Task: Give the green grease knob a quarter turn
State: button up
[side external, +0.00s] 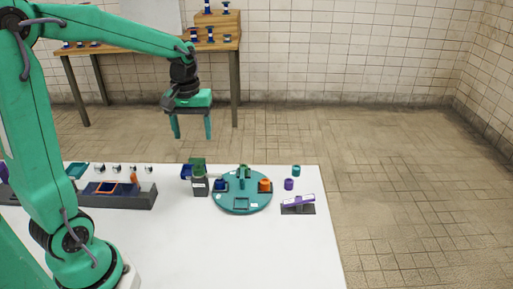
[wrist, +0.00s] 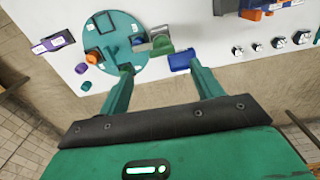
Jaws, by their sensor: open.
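The green knob (side external: 198,168) appears to sit on top of a small dark grey box (side external: 200,188) with a white label, at the back of the white table. In the wrist view a green piece (wrist: 161,44), seemingly this knob, shows between and beyond my fingertips. My gripper (side external: 192,137) hangs above and behind the knob, apart from it, fingers pointing down. In the wrist view my gripper (wrist: 161,66) has its two fingers wide apart with nothing between them. The knob's exact shape and turn angle are too small to tell.
A teal round plate (side external: 242,207) with several small parts stands close right of the box. A blue block (side external: 186,172) is just left of it. A purple-topped piece (side external: 298,201) lies farther right. A dark rack (side external: 115,195) stands left. The front of the table is clear.

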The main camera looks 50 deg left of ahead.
aim_at(197, 158)
jog(key=shift+w+a+f, duration=0.2)
jog(key=shift+a+f, duration=0.1)
jog(key=shift+f, duration=0.1)
jog(key=shift+f, duration=3.8)
jog(key=c, duration=1)
